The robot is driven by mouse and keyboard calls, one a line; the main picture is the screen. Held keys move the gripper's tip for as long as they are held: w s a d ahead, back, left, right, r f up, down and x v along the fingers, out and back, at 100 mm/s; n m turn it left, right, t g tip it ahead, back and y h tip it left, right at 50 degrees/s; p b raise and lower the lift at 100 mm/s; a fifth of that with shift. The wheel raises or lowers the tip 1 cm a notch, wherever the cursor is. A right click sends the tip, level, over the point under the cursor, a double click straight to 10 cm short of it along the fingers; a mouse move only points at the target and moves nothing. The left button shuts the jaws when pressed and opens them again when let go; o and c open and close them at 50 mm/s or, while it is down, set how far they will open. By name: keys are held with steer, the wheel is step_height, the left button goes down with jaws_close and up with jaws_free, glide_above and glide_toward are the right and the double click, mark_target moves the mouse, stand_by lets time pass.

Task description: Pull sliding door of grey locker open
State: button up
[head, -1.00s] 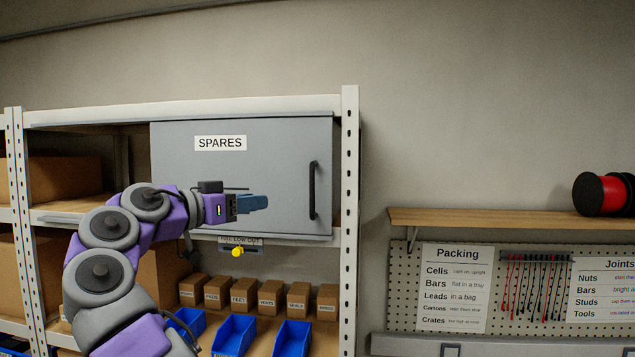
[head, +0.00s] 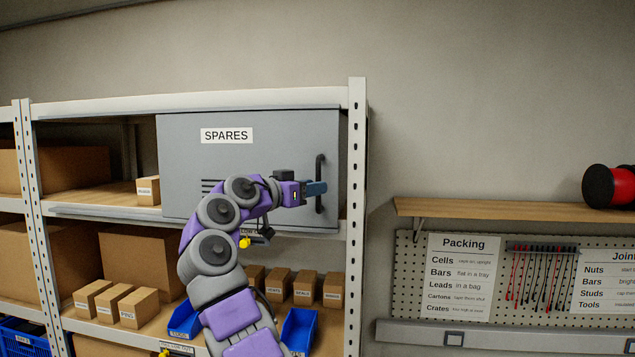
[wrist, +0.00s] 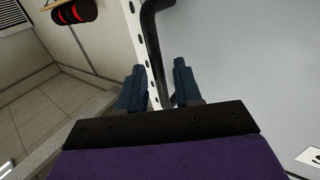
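The grey locker's door (head: 270,165) is a flat grey panel with a white SPARES label, and it covers the locker front. Its black vertical bar handle (head: 320,165) is near the right edge. My gripper (head: 318,188) is at the handle's height, with its blue fingers over the handle's middle. In the wrist view my gripper (wrist: 158,88) is open, its two fingers apart. The dark handle (wrist: 153,40) runs down into the gap between them, nearer the right finger. I cannot tell whether a finger touches it.
A white perforated shelf post (head: 356,180) stands just right of the door. Blue bins (head: 299,330) and small cartons (head: 305,287) sit on the shelf below. A wooden wall shelf (head: 480,210) with a red and black spool (head: 610,187) is at the right.

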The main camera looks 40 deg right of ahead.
steer(key=shift+w+d+p, duration=0.2)
steer(key=shift+d+p, duration=0.1)
steer(key=shift+d, duration=1.05)
steer(key=shift+a, duration=0.1)
jaws_close()
